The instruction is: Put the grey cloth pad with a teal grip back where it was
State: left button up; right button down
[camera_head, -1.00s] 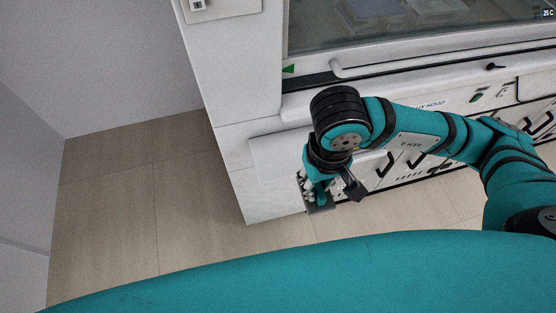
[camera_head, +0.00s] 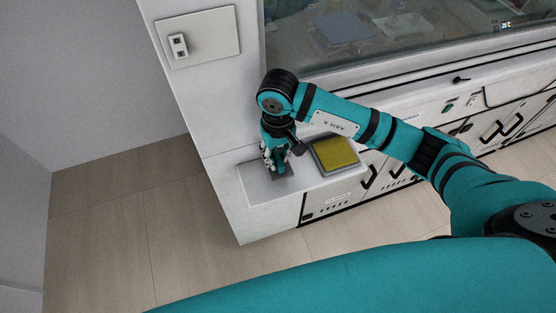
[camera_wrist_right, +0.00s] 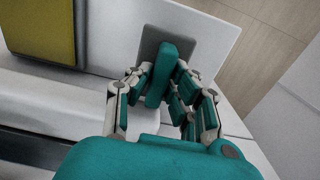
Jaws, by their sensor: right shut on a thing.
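The grey cloth pad (camera_head: 284,174) is at the white ledge (camera_head: 262,190) in the head view, below my right gripper (camera_head: 275,163). In the wrist view the pad (camera_wrist_right: 150,45) lies flat over the pale ledge, with its upright teal grip (camera_wrist_right: 161,75) between the fingers. My right gripper (camera_wrist_right: 158,88) is shut on that grip. The fingers hide part of the pad in the head view. I cannot tell whether the pad touches the ledge or is held just above it. My left gripper is not in view.
A yellow pad in a grey tray (camera_head: 336,153) sits on the ledge, right of my right gripper; the yellow also shows in the wrist view (camera_wrist_right: 38,28). The fumehood glass (camera_head: 400,50) rises behind. The ledge's front left is clear.

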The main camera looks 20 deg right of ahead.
aim_at(278, 164)
jog(key=f, duration=0.2)
jog(key=shift+s+f+p, duration=0.2)
jog(key=shift+f+p, duration=0.15)
jog(key=shift+f, duration=0.2)
jog(key=shift+f, duration=0.1)
jog(key=shift+f, duration=0.15)
jog(key=c, duration=1.2)
grip_release()
